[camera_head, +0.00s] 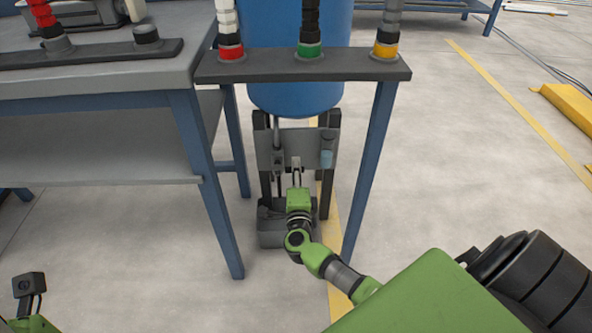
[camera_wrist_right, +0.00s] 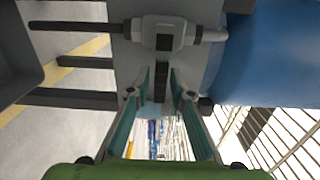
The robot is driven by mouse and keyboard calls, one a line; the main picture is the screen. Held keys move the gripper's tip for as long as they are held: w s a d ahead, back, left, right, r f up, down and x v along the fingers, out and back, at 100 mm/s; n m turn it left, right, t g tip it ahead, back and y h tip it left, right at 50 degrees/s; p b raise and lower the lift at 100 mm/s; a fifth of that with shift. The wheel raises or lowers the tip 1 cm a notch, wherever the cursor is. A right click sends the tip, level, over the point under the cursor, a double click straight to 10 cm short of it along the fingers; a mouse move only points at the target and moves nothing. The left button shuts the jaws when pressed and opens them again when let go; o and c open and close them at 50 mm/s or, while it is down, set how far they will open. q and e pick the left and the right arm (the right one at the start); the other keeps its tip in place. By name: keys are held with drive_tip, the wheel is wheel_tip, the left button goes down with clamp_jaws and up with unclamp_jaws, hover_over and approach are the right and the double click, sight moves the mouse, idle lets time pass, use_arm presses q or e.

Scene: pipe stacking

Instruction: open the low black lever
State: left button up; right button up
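The low black lever (camera_wrist_right: 161,78) hangs from a grey valve (camera_wrist_right: 163,37) on a thin pipe in the right wrist view. In the head view, my right gripper (camera_head: 297,177) is low in front of the grey panel under the blue barrel. In the right wrist view, its two teal-lined fingers (camera_wrist_right: 158,98) stand apart, one on each side of the lever's end. A gap seems to show between lever and fingers; contact is unclear. In the head view the lever is too small to make out. My left gripper's fingers are out of view; only a bit of that arm shows at lower left.
The blue barrel (camera_head: 296,86) stands above the grey panel (camera_head: 265,150). A dark rack (camera_head: 345,64) with coloured pipe collars crosses in front of it. A blue table leg (camera_head: 211,200) stands left of my right arm and a rack leg (camera_head: 368,165) right.

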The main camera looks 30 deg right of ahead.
clamp_jaws()
